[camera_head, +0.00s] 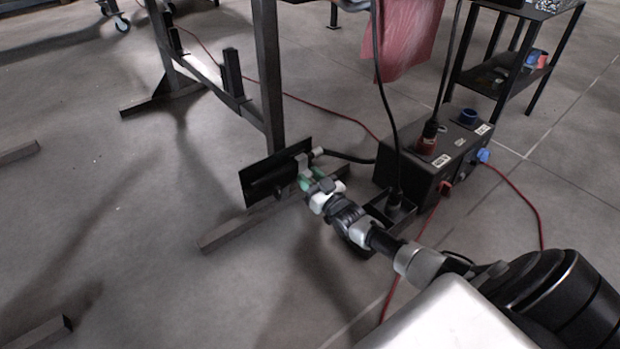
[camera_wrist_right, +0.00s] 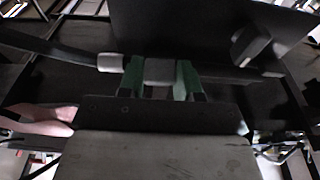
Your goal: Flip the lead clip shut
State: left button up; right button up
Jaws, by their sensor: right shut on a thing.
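My right gripper (camera_head: 305,179), with green fingertips, reaches the dark plate (camera_head: 258,178) on the stand leg. It also shows in the wrist view (camera_wrist_right: 160,80), where its fingers are shut on a grey block, which looks like the lead clip (camera_wrist_right: 160,71). The clip (camera_head: 303,164) also shows in the head view, at the plate's right end. A black lead (camera_head: 347,157) with a pale end (camera_wrist_right: 110,63) runs up to the clip. Whether the clip is fully closed over the lead cannot be told. My left gripper is not in view.
A black power box (camera_head: 436,158) with red and blue sockets stands right of the plate. Red cables (camera_head: 518,193) lie on the floor. A dark metal stand (camera_head: 268,75) rises behind the plate, and a shelf cart (camera_head: 515,60) stands at the back right. Floor at left is mostly clear.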

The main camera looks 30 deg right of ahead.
jog(key=o, duration=0.9)
jog(key=shift+w, duration=0.1)
jog(key=shift+o, duration=0.2)
jog(key=p+v, duration=0.6)
jog(key=v, duration=0.4)
jog(key=shift+s, duration=0.4)
